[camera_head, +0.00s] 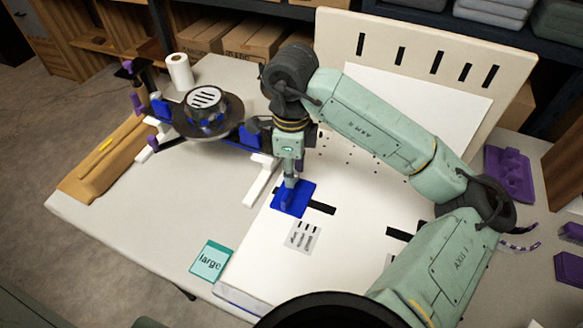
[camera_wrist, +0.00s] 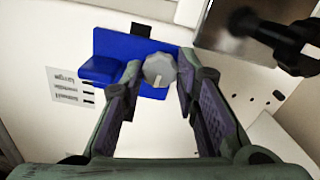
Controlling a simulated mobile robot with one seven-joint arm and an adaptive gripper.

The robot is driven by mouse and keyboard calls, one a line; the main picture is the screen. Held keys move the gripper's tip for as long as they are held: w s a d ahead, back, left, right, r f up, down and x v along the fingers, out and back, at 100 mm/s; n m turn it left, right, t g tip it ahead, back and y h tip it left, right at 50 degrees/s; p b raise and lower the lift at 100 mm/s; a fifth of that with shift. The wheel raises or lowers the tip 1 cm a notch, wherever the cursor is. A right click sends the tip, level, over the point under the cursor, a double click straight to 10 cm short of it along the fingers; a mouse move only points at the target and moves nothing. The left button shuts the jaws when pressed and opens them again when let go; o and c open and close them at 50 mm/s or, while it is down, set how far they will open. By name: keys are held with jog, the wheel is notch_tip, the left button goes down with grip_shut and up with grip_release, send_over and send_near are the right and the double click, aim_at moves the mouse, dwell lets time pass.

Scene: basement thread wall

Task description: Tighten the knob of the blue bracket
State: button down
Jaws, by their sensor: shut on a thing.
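The blue bracket (camera_head: 283,205) lies flat on the white board, over a black slot. In the wrist view the blue bracket (camera_wrist: 118,45) shows as a plate with a raised block at its left end. My gripper (camera_head: 291,182) points down onto the bracket. In the wrist view my gripper (camera_wrist: 160,76) has one finger on each side of the knob and is shut on it. In the head view the knob is hidden by the gripper.
A printed label (camera_head: 303,237) lies on the board near the bracket. A teal card reading "large" (camera_head: 211,261) is at the board's left edge. A spool winder (camera_head: 208,115) stands at the back left, close to my wrist. Purple parts (camera_head: 507,172) lie at right.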

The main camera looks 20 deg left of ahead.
jog(key=shift+f+m+b, duration=0.1)
jog(key=shift+m+b, duration=0.2)
jog(key=shift+b, duration=0.1)
jog(key=m+b, duration=0.2)
jog(key=b, duration=0.1)
jog(key=shift+f+m+b, duration=0.15)
jog(key=shift+m+b, duration=0.15)
jog(key=shift+m, duration=0.1)
jog(key=m+b, duration=0.8)
jog(key=m, duration=0.2)
jog(key=m+b, duration=0.2)
jog(key=m, duration=0.1)
jog(key=shift+r, duration=0.25)
jog(key=c, duration=1.5)
grip_release()
